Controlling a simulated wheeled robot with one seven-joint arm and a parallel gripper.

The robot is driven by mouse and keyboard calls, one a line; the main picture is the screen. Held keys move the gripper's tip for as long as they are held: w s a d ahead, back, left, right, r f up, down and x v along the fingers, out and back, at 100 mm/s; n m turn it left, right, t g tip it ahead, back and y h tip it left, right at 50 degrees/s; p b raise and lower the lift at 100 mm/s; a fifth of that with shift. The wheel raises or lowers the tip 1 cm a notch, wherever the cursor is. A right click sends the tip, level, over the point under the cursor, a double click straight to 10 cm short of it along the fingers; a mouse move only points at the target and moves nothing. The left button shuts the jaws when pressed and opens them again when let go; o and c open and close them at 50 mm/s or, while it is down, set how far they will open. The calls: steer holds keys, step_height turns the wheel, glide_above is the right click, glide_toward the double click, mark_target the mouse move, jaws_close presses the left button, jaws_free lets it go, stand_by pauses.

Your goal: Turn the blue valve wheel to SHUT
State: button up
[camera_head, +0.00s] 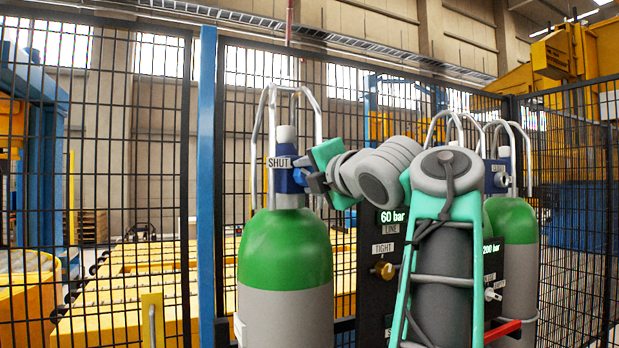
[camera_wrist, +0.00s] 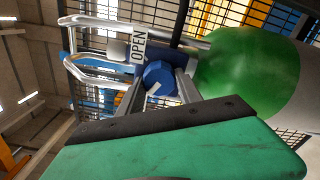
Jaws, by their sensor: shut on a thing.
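The blue valve wheel (camera_wrist: 158,74) shows in the wrist view with a white mark on its face. My gripper (camera_wrist: 160,86) has one finger on each side of the wheel and is shut on it. In the head view my gripper (camera_head: 312,180) reaches in from the right to the blue valve (camera_head: 286,181) on top of the near green and grey cylinder (camera_head: 286,245); its fingers hide most of the wheel there. A SHUT label (camera_head: 279,162) faces the head camera. An OPEN label (camera_wrist: 139,44) shows beside the wheel in the wrist view.
A metal guard frame (camera_head: 318,110) arches around the cylinder top, close to my gripper. A dark panel (camera_head: 370,262) with a 60 bar display stands to the right, partly behind my arm. Another green cylinder (camera_head: 513,222) stands further right. Black mesh fencing (camera_head: 150,150) runs behind.

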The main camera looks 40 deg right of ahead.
steer(key=o, duration=1.4)
steer(key=shift+c, duration=0.2)
steer(key=v, duration=0.7)
steer(key=shift+s, duration=0.4)
steer(key=shift+a, duration=0.1)
